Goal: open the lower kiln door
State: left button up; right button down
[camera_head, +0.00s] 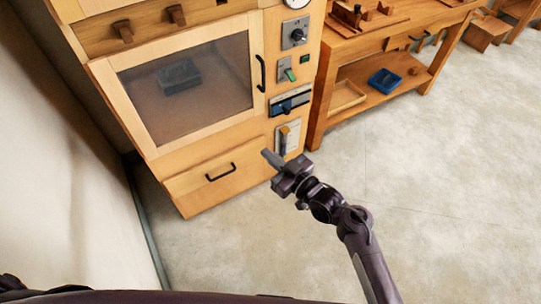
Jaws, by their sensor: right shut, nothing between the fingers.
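The wooden kiln cabinet (195,195) stands at the left. Its glazed door (160,138) has a light wood frame and looks shut, with a dark block visible behind the glass. The door's black upright handle (261,73) is on its right side. My right gripper (268,156) is shut and empty, in front of the cabinet's lower right part. In the picture it is right of the lower handle and well below the upright handle. My left gripper is out of view.
A control strip with a knob (297,36), a green-handled switch (288,74) and a gauge runs beside the door. A wooden workbench (318,115) with a blue tray (385,81) on its shelf stands right. A pale wall borders the left. The floor (440,190) at right is clear.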

jog(key=c, duration=2.1)
grip_release()
jog(key=shift+o, duration=1.4)
jog(key=v, duration=0.7)
jog(key=shift+s+d+b, duration=0.25)
jog(key=shift+d+b, duration=0.05)
jog(key=shift+b, duration=0.15)
